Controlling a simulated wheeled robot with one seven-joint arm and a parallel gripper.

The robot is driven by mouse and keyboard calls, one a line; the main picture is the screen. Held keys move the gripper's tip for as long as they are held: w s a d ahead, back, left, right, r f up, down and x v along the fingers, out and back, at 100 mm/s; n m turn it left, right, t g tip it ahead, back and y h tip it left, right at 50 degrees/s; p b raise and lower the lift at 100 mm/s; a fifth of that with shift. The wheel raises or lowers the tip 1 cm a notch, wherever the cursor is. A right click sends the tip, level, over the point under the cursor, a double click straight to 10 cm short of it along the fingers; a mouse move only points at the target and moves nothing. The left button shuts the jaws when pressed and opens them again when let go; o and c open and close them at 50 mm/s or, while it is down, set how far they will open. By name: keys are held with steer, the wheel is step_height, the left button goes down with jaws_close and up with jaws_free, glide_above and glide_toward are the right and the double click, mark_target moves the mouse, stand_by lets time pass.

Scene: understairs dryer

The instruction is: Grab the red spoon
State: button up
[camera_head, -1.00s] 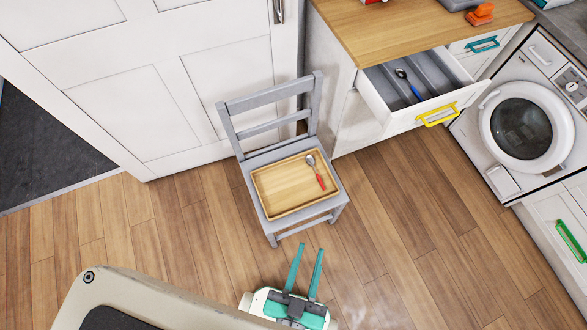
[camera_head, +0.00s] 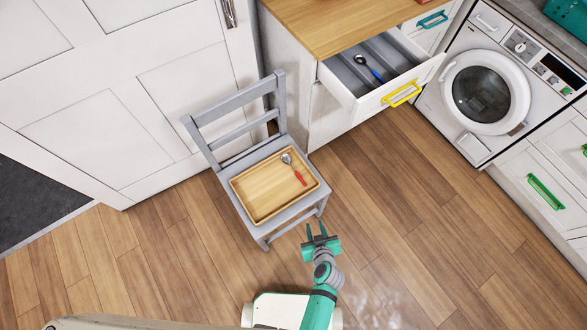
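The red spoon (camera_head: 294,169), with a red handle and a metal bowl, lies in a wooden tray (camera_head: 248,206) on the seat of a grey chair (camera_head: 232,105). Its bowl points up and left, and its handle points down and right. My gripper (camera_head: 316,229) is below and right of the tray in the picture, near the chair's front right leg.
A pulled-out drawer (camera_head: 345,92) with a yellow handle holds a blue-handled spoon (camera_head: 369,68), right of the chair. White panel doors (camera_head: 110,140) stand behind the chair's left side. A white dryer (camera_head: 444,92) is at right. The wood floor (camera_head: 420,220) at right is clear.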

steer(key=w+f+n+y, duration=0.2)
steer(key=w+y, duration=0.1)
steer(key=w, duration=0.6)
steer(key=n+y, duration=0.2)
steer(key=y, duration=0.1)
glide_toward(295, 170)
steer(key=shift+w+a+f+t, duration=0.25)
steer(key=shift+w+f+t, duration=0.25)
steer(key=shift+f, duration=0.1)
steer(key=x, duration=0.5)
steer(key=shift+s+a, duration=0.25)
steer(key=shift+a, duration=0.05)
steer(key=shift+w+a+f, duration=0.3)
steer(key=shift+w, duration=0.2)
jaws_close()
